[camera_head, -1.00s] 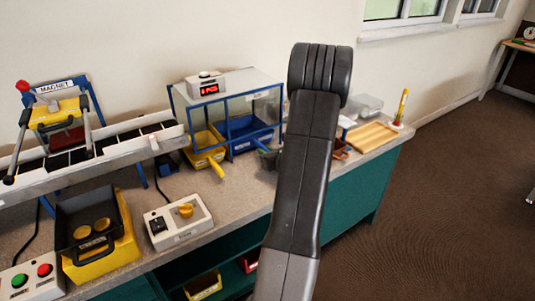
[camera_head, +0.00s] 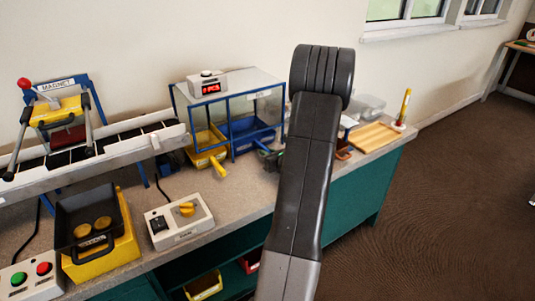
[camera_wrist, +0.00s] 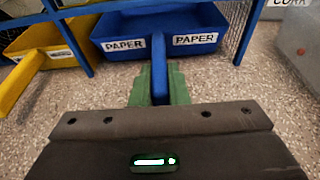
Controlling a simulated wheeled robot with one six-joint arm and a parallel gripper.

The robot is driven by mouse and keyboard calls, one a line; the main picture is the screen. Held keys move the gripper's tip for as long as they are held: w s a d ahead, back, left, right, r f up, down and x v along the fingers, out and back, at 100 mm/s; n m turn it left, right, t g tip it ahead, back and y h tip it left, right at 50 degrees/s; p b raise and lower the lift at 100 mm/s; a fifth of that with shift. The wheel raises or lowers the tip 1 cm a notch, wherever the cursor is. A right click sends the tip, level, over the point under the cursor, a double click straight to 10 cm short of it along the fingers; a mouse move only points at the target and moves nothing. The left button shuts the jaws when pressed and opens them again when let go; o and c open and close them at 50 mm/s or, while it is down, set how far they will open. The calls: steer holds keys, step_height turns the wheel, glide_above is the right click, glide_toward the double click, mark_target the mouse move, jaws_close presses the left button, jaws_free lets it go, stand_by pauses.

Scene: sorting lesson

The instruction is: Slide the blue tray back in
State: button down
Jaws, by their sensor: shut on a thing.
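The blue tray (camera_wrist: 165,25), with two "PAPER" labels, sits under the blue frame in the wrist view. Its blue handle (camera_wrist: 159,70) points toward me, between the green fingers of my gripper (camera_wrist: 160,88). My gripper is shut on this handle. In the head view the blue tray (camera_head: 250,127) is at the right of the frame, and my arm hides part of my gripper (camera_head: 274,160). How far the tray stands out of the frame is hard to tell.
A yellow tray (camera_head: 205,157) sits left of the blue one, its handle sticking out. The blue frame (camera_head: 231,128) has posts close to both. A control box (camera_head: 179,221) stands in front on the bench. A wooden tray (camera_head: 375,136) lies to the right.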

steer(key=c, duration=1.3)
jaws_free()
steer(key=p+v, duration=0.1)
steer(key=v, duration=1.2)
steer(key=shift+s+d+r, duration=0.15)
steer(key=shift+s+d, duration=0.05)
steer(key=shift+s, duration=0.15)
